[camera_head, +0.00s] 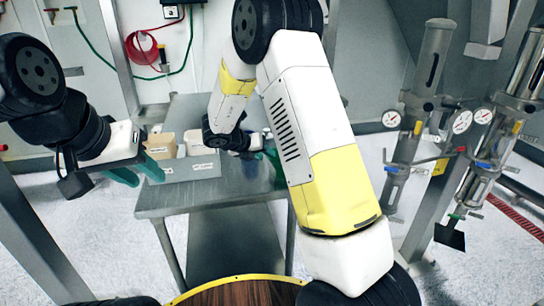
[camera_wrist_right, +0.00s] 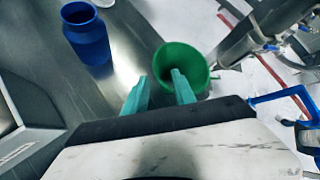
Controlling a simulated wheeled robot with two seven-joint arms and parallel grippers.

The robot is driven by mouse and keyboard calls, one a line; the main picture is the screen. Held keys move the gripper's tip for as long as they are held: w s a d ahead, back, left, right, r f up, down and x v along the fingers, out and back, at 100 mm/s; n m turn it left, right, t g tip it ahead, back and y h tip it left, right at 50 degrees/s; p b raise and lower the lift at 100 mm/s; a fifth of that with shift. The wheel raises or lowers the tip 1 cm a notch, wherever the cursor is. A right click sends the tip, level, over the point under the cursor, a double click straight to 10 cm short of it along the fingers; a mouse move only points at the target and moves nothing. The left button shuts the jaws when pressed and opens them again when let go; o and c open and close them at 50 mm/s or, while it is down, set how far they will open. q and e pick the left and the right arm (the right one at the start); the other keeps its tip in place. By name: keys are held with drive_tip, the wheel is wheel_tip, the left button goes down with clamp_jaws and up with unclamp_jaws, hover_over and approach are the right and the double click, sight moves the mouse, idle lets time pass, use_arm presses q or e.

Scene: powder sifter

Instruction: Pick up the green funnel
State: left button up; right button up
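The green funnel (camera_wrist_right: 165,58) shows in the right wrist view just beyond my right fingers, its wide mouth toward the camera. My right gripper (camera_wrist_right: 160,90) is open. Its right finger overlaps the funnel's mouth in the picture, and the funnel's left rim appears between the two fingers; I cannot tell whether they touch it. In the head view my right arm hides most of that spot; only a bit of green shows beside the arm. My left gripper (camera_head: 136,171) is open and empty, left of the table.
A blue bottle (camera_wrist_right: 86,38) stands on the metal table (camera_head: 170,201), left of the funnel in the wrist view. A grey box with labelled compartments (camera_head: 192,170) stands on the table between my grippers. Metal cylinders with gauges (camera_head: 425,95) stand to the right.

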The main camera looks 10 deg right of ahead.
sight(275, 159)
drive_tip(key=x, duration=0.4)
drive_tip(key=shift+w+d+f, duration=0.15)
drive_tip(key=shift+d+f, duration=0.05)
drive_tip(key=shift+d, duration=0.05)
clamp_jaws()
